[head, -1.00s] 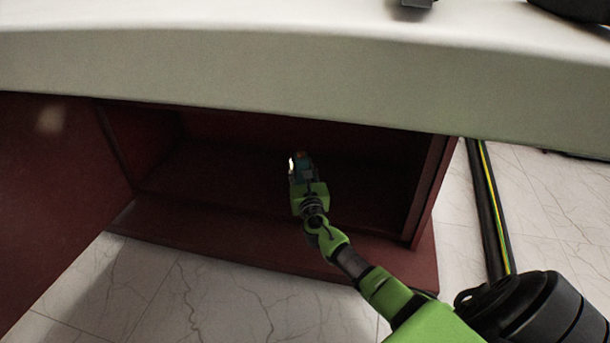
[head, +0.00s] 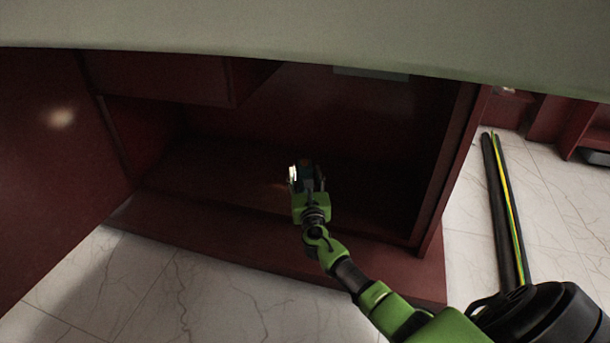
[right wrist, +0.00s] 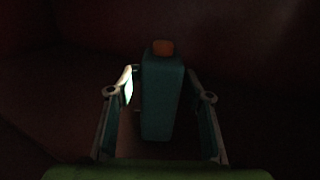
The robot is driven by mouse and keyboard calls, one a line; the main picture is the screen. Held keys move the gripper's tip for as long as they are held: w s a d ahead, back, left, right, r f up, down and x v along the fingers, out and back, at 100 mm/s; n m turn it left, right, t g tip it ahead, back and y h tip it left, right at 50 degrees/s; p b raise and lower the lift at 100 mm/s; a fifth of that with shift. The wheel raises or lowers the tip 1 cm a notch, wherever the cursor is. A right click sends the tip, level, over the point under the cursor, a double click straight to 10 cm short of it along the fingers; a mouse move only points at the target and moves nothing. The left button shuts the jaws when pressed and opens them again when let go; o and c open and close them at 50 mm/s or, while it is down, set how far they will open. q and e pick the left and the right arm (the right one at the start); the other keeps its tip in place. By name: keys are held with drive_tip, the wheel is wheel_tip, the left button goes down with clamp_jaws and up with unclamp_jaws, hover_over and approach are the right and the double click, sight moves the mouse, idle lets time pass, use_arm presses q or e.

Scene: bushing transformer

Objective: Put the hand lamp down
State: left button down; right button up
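The hand lamp (right wrist: 162,98) is a teal upright block with an orange top part, standing in the dark cabinet. In the head view the lamp (head: 306,172) is small and dim between the fingers. My right gripper (right wrist: 161,112) is open around it, with a gap on each side. In the head view my right gripper (head: 307,180) reaches into the cabinet just above its floor. The left finger is brightly lit. My left gripper is out of view.
The dark red cabinet (head: 200,230) has a side wall on the right and a large panel (head: 50,170) on the left. A pale green-grey edge (head: 300,35) overhangs it. Black poles with a yellow-green stripe (head: 505,205) lie on the marble floor at right.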

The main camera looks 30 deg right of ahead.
drive_tip(key=shift+r, duration=0.15)
drive_tip(key=p+v, duration=0.5)
drive_tip(key=v, duration=0.7)
drive_tip(key=shift+p, duration=0.4)
